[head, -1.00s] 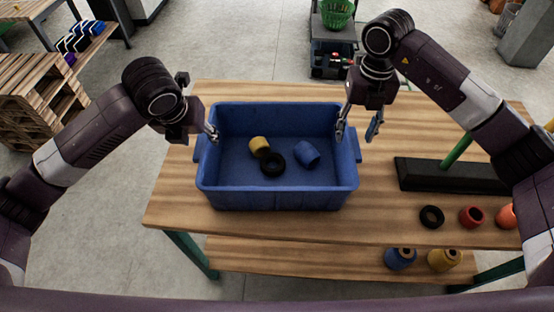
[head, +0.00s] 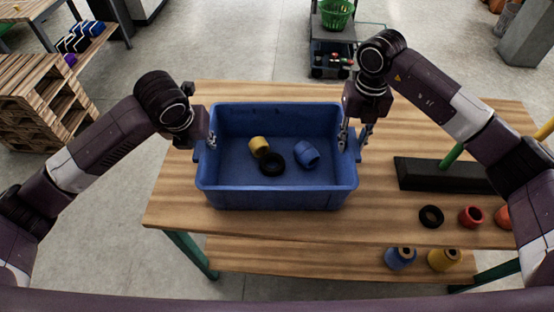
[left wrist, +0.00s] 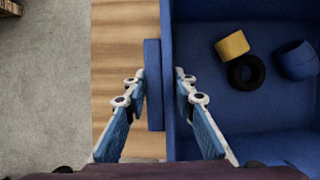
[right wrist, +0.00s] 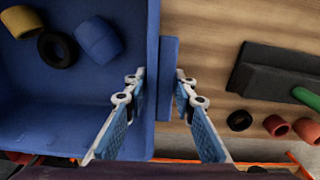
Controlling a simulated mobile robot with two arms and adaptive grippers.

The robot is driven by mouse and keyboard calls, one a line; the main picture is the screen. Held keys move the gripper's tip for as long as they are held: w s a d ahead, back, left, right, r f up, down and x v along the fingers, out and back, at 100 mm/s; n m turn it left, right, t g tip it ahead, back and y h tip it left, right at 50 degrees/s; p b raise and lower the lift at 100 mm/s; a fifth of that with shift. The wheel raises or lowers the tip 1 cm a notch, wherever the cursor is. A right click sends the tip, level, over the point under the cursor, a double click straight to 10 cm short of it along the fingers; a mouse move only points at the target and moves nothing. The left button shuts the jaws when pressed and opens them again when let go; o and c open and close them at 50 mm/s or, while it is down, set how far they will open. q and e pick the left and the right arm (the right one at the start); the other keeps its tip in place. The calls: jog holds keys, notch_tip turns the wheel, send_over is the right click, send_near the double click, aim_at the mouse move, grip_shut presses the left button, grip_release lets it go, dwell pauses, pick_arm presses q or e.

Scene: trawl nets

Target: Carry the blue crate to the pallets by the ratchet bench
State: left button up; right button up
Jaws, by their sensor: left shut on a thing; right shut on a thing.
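The blue crate (head: 276,198) sits on the wooden bench (head: 180,215). Inside lie a yellow spool (head: 259,147), a black ring (head: 272,163) and a blue spool (head: 306,154). My left gripper (head: 207,143) is shut on the crate's left side; in the left wrist view its fingers (left wrist: 160,88) straddle the crate's left handle and wall. My right gripper (head: 355,142) is shut on the right side; in the right wrist view its fingers (right wrist: 160,88) straddle the right handle and wall. The crate rests level on the bench.
A dark stand with a green post (head: 430,174) is right of the crate. A black ring (head: 431,216) and red pieces (head: 471,216) lie at front right. Spools (head: 400,258) sit on the lower shelf. Wooden pallets (head: 42,100) are stacked at far left. A cart (head: 332,50) stands behind.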

pick_arm(q)
grip_shut()
pick_arm(e)
grip_shut()
pick_arm(q)
jog(key=shift+w+r, duration=0.15)
jog(key=shift+r, duration=0.1)
pick_arm(e)
jog(key=shift+w+r, duration=0.15)
jog(key=shift+r, duration=0.05)
